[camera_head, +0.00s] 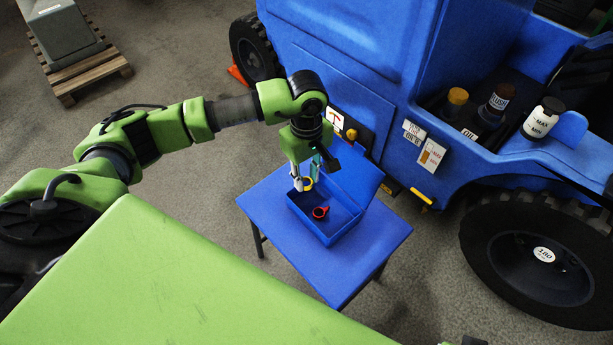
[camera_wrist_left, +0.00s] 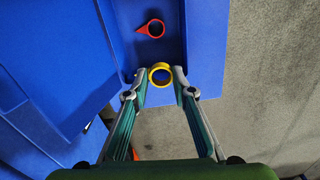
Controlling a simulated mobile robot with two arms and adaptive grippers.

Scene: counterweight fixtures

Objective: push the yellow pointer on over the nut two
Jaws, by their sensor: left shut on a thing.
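The yellow pointer (camera_wrist_left: 160,66) is a ring held between the two fingertips of my left gripper (camera_wrist_left: 160,74) in the left wrist view. In the head view the yellow pointer (camera_head: 308,184) shows small at the fingertips of my left gripper (camera_head: 302,184), over the left part of an open blue box. A red pointer (camera_head: 320,212) with a ring and a tip lies inside the box; it also shows in the left wrist view (camera_wrist_left: 151,22). The wheel (camera_head: 530,262) of the blue vehicle is at the right; I cannot make out nut two on it. My right gripper is not in view.
The blue box (camera_head: 345,232) with its raised lid stands on a small blue table (camera_head: 376,249). The vehicle (camera_head: 345,50) rises close behind it. Bottles (camera_head: 543,118) stand on the vehicle. Grey floor lies open between table and wheel.

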